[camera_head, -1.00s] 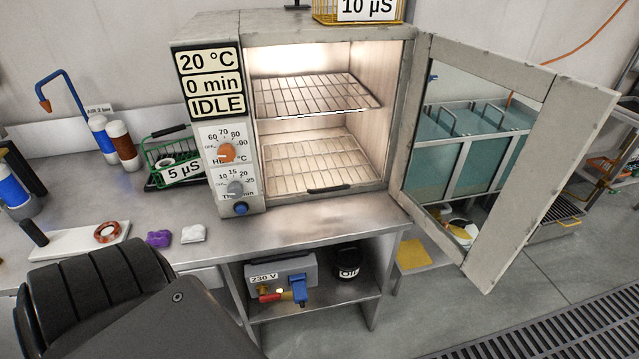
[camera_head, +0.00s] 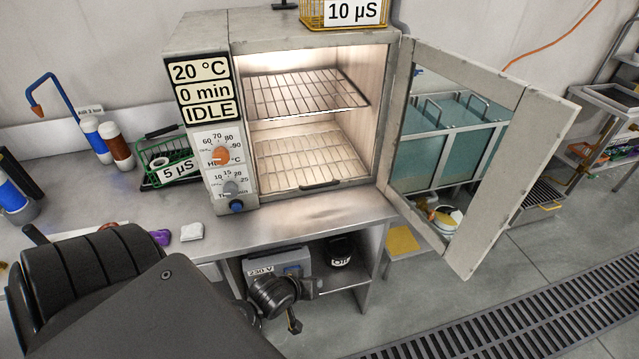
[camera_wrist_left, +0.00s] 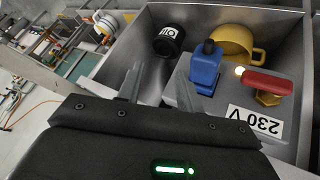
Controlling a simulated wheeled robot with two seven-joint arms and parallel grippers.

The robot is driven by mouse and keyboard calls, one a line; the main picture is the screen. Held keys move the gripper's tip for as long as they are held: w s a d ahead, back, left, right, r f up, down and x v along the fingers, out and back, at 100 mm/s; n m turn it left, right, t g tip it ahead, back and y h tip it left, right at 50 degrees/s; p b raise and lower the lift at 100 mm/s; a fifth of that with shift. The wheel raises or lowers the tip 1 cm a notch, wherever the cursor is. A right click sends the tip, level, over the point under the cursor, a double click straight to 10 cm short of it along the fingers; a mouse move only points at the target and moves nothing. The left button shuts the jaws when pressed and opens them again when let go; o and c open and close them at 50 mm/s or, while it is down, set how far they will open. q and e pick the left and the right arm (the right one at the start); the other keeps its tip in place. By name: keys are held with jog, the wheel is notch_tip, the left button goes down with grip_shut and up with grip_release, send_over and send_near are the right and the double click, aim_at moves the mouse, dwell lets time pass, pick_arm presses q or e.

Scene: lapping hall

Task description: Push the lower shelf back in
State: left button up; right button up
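The oven (camera_head: 240,40) stands on the bench with its door (camera_head: 495,190) swung wide open to the right. The lower shelf (camera_head: 305,160) is a wire rack at the oven's bottom, with a dark handle (camera_head: 320,184) at its front, close to the opening's front edge. The upper shelf (camera_head: 300,92) is a wire rack above it. My left gripper (camera_head: 292,320) is below the bench top, in front of the under-bench compartment, apart from the shelf. In the left wrist view its two grey fingers (camera_wrist_left: 165,80) are spread with nothing between them. My right gripper is not in view.
The under-bench compartment holds a 230 V box (camera_wrist_left: 240,115) with a blue plug (camera_wrist_left: 205,68) and a red lever (camera_wrist_left: 266,82), plus a black jar (camera_head: 340,250). A green basket (camera_head: 165,160) stands left of the oven. The bench front (camera_head: 300,215) before the oven is clear.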

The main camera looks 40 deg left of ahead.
aim_at(317, 188)
pick_arm(q)
jog(key=w+a+r+n+t, duration=0.1)
jog(key=w+a+r+n, duration=0.1)
jog(key=w+a+r+n+t, duration=0.2)
jog(key=w+r+n, duration=0.1)
jog(key=w+a+r+n+t+y, duration=0.1)
jog(key=w+a+r+n, duration=0.1)
jog(key=a+r, duration=0.1)
jog(key=shift+w+n, duration=0.25)
jog(key=shift+n, duration=0.15)
jog(key=w+a+r+n+t, duration=0.1)
jog(key=a+n, duration=0.1)
jog(key=w+a+r+n+t, duration=0.1)
jog(key=r+n, duration=0.1)
jog(key=w+a+r+n+t+y, duration=0.1)
jog(key=a+r+n+t, duration=0.1)
jog(key=n, duration=0.1)
jog(key=shift+w+a+r, duration=0.25)
jog(key=shift+w+a, duration=0.05)
jog(key=shift+w, duration=0.1)
jog(key=p+x, duration=0.1)
jog(key=x, duration=0.8)
jog(key=shift+w+p, duration=0.15)
jog(key=shift+p, duration=0.15)
jog(key=shift+w+a+f, duration=0.1)
jog(key=shift+w+f, duration=0.1)
jog(key=shift+w, duration=0.5)
jog(key=shift+c, duration=0.2)
grip_shut()
